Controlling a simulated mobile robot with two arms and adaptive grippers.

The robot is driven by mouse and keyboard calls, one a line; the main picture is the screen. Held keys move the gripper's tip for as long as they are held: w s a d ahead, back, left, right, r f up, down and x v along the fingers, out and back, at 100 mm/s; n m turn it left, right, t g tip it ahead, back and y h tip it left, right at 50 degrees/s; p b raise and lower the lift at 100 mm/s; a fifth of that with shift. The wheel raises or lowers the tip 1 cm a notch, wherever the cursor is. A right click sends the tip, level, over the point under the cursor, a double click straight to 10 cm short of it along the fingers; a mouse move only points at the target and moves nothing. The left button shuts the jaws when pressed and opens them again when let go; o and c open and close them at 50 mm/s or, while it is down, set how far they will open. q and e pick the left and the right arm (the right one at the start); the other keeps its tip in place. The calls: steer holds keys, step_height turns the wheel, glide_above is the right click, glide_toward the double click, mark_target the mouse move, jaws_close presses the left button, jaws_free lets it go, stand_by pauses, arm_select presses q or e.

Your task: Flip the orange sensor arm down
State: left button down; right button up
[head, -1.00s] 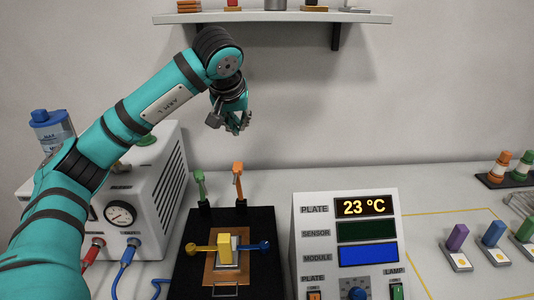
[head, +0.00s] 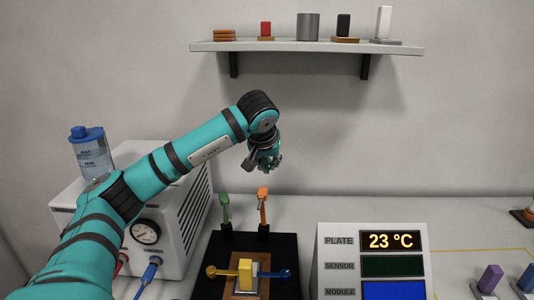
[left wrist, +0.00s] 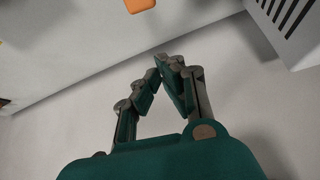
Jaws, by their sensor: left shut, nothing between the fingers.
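The orange sensor arm (head: 263,207) stands upright at the back of the black base (head: 205,290), beside a green upright arm (head: 225,210). My left gripper (head: 268,167) is shut and empty, a little above the top of the orange arm in the head view, apart from it in the picture. In the left wrist view the shut fingers (left wrist: 166,66) point up the picture, and an orange piece (left wrist: 138,5), probably the arm's top, shows at the top edge. A yellow block (head: 245,274) sits mid-base between a yellow lever and a blue lever. My right gripper is not in view.
A white box with a gauge (head: 146,231) stands left of the base, under my left arm. A display panel (head: 338,268) reading 23 °C stands to the right. A wall shelf (head: 300,47) with small items hangs above.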

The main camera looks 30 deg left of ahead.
arm_select(q)
steer(key=s+f, duration=0.1)
steer(key=s+d+f, duration=0.1)
steer(key=shift+s+f+p, duration=0.25)
steer(key=shift+s+p, duration=0.05)
steer(key=shift+s, duration=0.05)
steer(key=shift+f, duration=0.1)
